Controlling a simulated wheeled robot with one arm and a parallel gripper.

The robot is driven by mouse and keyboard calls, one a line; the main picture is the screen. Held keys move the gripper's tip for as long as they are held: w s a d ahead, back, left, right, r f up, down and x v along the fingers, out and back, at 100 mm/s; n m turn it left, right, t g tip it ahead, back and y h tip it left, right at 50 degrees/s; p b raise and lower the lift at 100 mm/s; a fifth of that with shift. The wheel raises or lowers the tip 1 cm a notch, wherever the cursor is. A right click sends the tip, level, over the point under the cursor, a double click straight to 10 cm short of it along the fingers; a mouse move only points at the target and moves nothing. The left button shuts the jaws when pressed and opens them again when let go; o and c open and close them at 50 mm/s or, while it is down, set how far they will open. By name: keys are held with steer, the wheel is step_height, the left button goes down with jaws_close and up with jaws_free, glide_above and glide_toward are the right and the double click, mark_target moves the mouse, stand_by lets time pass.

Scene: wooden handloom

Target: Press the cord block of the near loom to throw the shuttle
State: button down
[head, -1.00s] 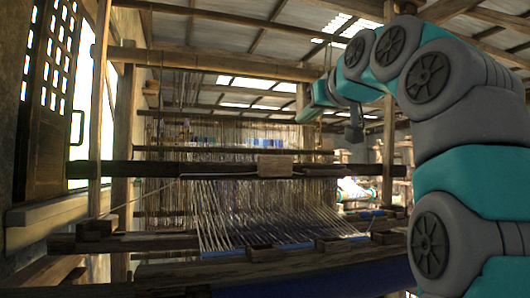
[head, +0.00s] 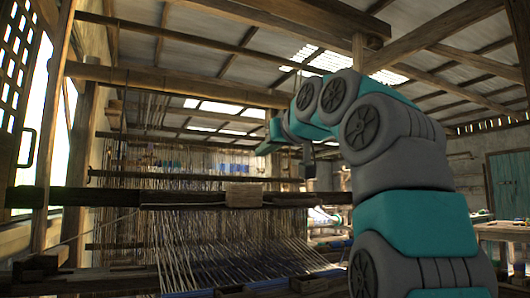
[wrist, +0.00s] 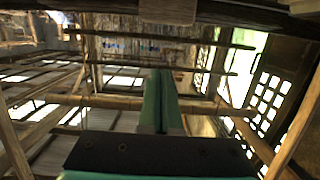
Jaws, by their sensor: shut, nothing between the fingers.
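The near loom stands ahead, with a dark crossbeam (head: 150,197) across its front. A pale wooden block, which looks like the cord block (head: 244,194), sits at the middle of this beam. In the wrist view, which is upside down, the block (wrist: 168,11) shows at the top edge, partly cut off. My gripper (head: 267,147) is raised above and behind the beam in the head picture, apart from the block. Its teal fingers (wrist: 160,76) are together and empty in the wrist view. The shuttle cannot be made out.
White warp threads (head: 215,245) fan out below the crossbeam. Wooden posts and roof beams (head: 180,82) surround the loom. A latticed door (wrist: 265,105) shows in the wrist view. A table (head: 505,232) and a teal door (head: 508,184) stand at the far right.

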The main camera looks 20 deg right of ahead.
steer(key=p, duration=0.2)
glide_above(244, 195)
steer(key=s+d, duration=0.1)
steer(key=d, duration=0.1)
steer(key=f, duration=0.1)
steer(key=shift+w+a+f+b, duration=0.1)
steer(key=shift+f+b, duration=0.4)
steer(key=shift+f, duration=0.2)
steer(key=shift+w+a+f+b, duration=0.1)
steer(key=shift+w+f+b, duration=0.05)
steer(key=shift+f+b, duration=0.45)
steer(key=shift+w+a+f+b, duration=0.1)
steer(key=shift+f+b, duration=0.3)
steer(key=shift+f, duration=0.4)
